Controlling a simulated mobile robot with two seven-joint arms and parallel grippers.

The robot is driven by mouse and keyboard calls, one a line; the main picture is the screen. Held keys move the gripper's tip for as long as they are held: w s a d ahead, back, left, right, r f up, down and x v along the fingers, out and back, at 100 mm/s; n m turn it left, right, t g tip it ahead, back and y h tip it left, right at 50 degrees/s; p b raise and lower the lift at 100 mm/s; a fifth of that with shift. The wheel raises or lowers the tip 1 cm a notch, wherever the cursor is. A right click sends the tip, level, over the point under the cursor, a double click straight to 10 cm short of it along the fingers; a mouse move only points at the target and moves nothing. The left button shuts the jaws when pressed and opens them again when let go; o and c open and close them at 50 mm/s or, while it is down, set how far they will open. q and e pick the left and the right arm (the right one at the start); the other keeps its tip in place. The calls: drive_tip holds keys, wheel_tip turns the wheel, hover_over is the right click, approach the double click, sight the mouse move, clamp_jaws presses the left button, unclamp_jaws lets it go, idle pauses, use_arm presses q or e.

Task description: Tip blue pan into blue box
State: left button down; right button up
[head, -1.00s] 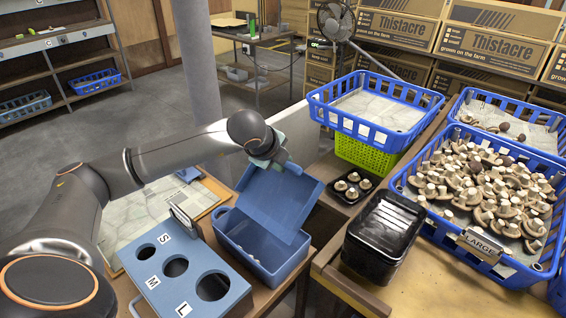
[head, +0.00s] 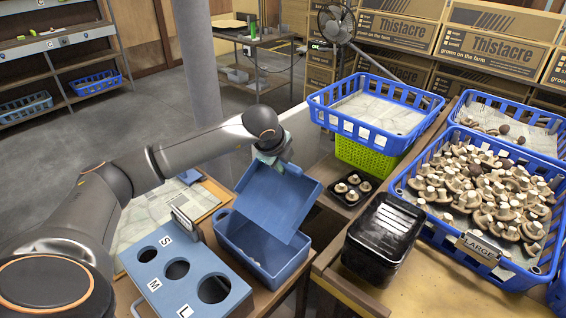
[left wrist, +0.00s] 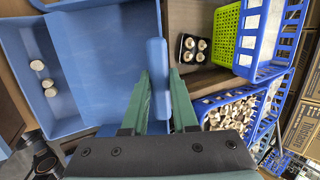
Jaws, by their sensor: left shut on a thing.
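The blue pan (head: 276,200) is steeply tilted over the blue box (head: 262,252), its lower edge at or inside the box opening. My left gripper (head: 272,160) is shut on the pan's upper rim. In the left wrist view the green fingers (left wrist: 160,100) have the pan's rim between them, and the pan's visible face (left wrist: 115,50) is bare. The pan hides part of the box's inside in the head view. My right gripper is not in view.
A blue-grey block with S, M and L holes (head: 200,303) stands left of the box. A black tray stack (head: 378,250), a small mushroom tray (head: 340,197) and blue crates (head: 400,180) stand to the right. A green crate (head: 365,155) is under one empty blue crate.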

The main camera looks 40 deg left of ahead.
use_arm(q)
drive_tip(key=shift+w+a+f+g+p, duration=0.1)
drive_tip(key=shift+w+g+p, duration=0.4)
drive_tip(key=shift+w+g, duration=0.4)
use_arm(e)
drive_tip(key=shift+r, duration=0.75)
use_arm(q)
drive_tip(key=shift+w+g+p, duration=0.3)
drive_tip(key=shift+w+g, duration=0.1)
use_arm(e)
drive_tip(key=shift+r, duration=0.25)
use_arm(q)
drive_tip(key=shift+w+d+r+g+p, duration=0.2)
drive_tip(key=shift+w+d+g+p, duration=0.2)
drive_tip(key=shift+g, duration=0.3)
drive_tip(key=shift+w+d+r+m+g+p, duration=0.1)
drive_tip(key=shift+d+r+m+g+p, duration=0.25)
drive_tip(key=shift+r+g, duration=0.2)
drive_tip(key=shift+d+r+g, duration=0.25)
drive_tip(key=shift+r+g, duration=0.2)
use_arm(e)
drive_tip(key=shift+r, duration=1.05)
